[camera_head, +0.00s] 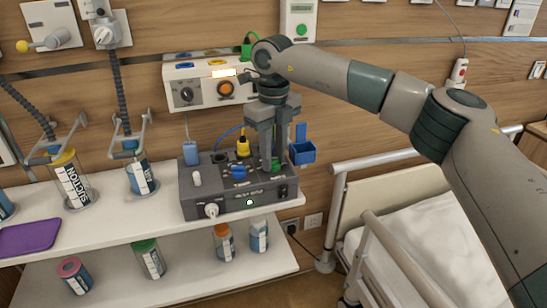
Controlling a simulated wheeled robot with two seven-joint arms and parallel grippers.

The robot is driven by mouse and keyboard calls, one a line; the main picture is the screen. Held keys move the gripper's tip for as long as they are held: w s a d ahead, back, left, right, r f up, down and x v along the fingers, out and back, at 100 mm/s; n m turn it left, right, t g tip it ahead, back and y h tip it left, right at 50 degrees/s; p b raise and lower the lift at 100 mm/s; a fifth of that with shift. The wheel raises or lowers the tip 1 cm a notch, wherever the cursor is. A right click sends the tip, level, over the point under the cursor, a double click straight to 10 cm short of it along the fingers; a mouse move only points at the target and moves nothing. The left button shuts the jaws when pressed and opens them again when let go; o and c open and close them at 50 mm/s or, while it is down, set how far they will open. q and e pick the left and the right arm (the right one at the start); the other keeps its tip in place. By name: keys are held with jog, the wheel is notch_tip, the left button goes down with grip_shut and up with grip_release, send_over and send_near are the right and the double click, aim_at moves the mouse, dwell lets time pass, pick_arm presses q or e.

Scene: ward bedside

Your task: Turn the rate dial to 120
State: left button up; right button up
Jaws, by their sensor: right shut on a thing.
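A dark grey control unit (232,202) stands on the upper white shelf, with several knobs and plugs on its top. A white dial (211,210) sits on its front face, next to a lit green lamp. My right gripper (270,160) comes down from above onto the right part of the unit's top. It is shut on a small green knob (276,164) there, which the fingers largely hide. Which control is the rate dial, and any number on its scale, is too small to read. My left gripper is not in view.
A blue knob (238,172) and a yellow plug (243,147) stand close left of the gripper. A wall panel (205,84) is behind it. A blue holder (302,152) hangs to the right. Suction jars (71,180) stand left; a railed bed (420,210) is right.

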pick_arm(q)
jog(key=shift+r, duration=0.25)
pick_arm(e)
jog(key=shift+r, duration=0.1)
jog(key=o, duration=1.1)
notch_tip(320, 180, up, 12)
notch_tip(320, 180, up, 5)
send_over(273, 159)
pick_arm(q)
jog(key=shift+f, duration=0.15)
pick_arm(e)
jog(key=shift+d+r, duration=0.1)
jog(key=shift+r, duration=0.05)
